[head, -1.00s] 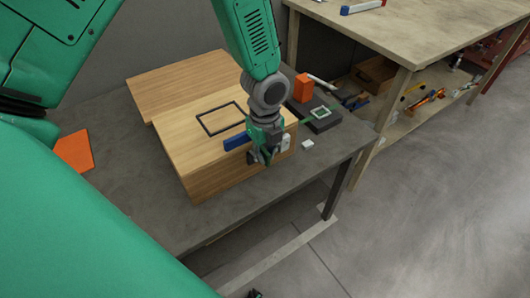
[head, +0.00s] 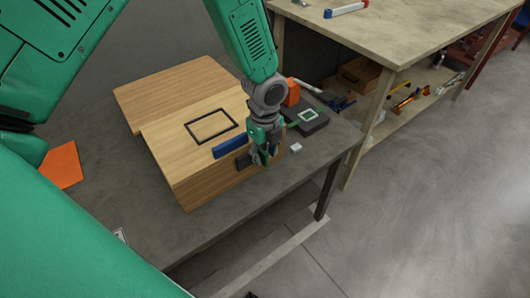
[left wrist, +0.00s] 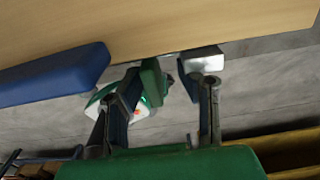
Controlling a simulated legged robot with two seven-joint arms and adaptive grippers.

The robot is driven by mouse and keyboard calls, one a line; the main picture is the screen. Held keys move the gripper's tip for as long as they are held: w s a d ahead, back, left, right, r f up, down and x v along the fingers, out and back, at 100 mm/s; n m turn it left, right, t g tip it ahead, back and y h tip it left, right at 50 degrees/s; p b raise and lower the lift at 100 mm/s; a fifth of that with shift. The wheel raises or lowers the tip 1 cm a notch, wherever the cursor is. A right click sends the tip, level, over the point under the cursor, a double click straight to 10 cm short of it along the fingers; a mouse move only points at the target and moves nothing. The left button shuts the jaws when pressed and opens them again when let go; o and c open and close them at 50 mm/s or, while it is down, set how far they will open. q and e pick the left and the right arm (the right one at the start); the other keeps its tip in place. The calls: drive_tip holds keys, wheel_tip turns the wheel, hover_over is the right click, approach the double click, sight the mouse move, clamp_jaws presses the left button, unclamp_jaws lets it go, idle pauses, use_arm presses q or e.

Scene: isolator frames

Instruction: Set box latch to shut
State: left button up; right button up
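The wooden box (head: 205,185) stands on the dark grey table, with a black rectangular outline on its top. A blue bar (head: 229,147) is on the box's front edge; it also shows in the left wrist view (left wrist: 55,76). My left gripper (head: 262,158) is at the front face, right of the blue bar. In the left wrist view its fingers (left wrist: 158,85) stand apart. A small green piece (left wrist: 152,80) shows between them, and a silver piece (left wrist: 203,60) is by the right finger. I cannot tell which piece is the latch or whether the fingers touch it. My right gripper is not in view.
A dark block (head: 306,121) with a green-and-white square and an orange block (head: 292,93) are behind the gripper. A small white block (head: 295,147) lies near the table's right edge. An orange sheet (head: 62,164) lies left. A wooden workbench (head: 400,35) stands at the right.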

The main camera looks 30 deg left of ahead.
use_arm(q)
wheel_tip(320, 180, up, 12)
idle(0.4)
drive_tip(key=shift+f, duration=0.2)
